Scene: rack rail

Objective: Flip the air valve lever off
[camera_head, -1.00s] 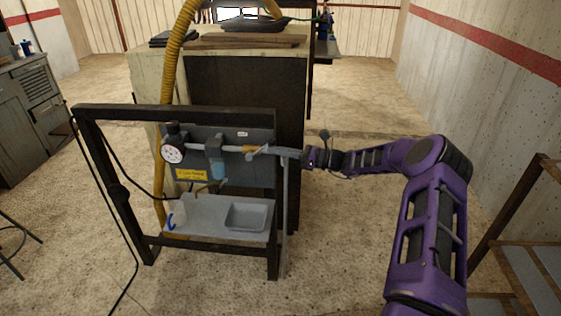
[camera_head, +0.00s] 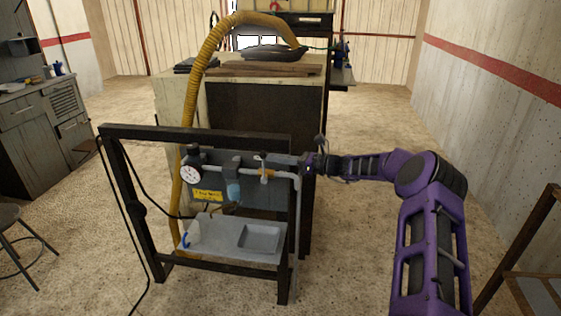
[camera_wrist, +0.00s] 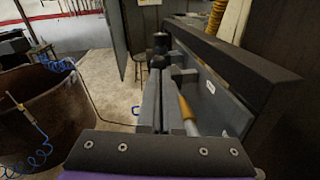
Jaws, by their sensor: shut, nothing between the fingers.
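The air valve (camera_head: 267,174) is a small brass-coloured body on the grey pipe, at the right part of the panel. It also shows in the wrist view (camera_wrist: 187,107), just right of my fingers. A thin light piece, seemingly its lever (camera_head: 262,161), stands up from it in the head view. My gripper (camera_head: 278,159) reaches in from the right, just above the valve and pipe. In the wrist view my gripper (camera_wrist: 152,100) is shut and empty. I cannot tell whether the fingers touch the lever, which is not clear in the wrist view.
A dark frame (camera_head: 210,135) surrounds the panel and its top bar runs close to my gripper. A round gauge (camera_head: 191,175), a blue-bowled filter (camera_head: 233,190) and a yellow label (camera_head: 208,196) are left of the valve. A grey tray (camera_head: 260,238) sits below.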

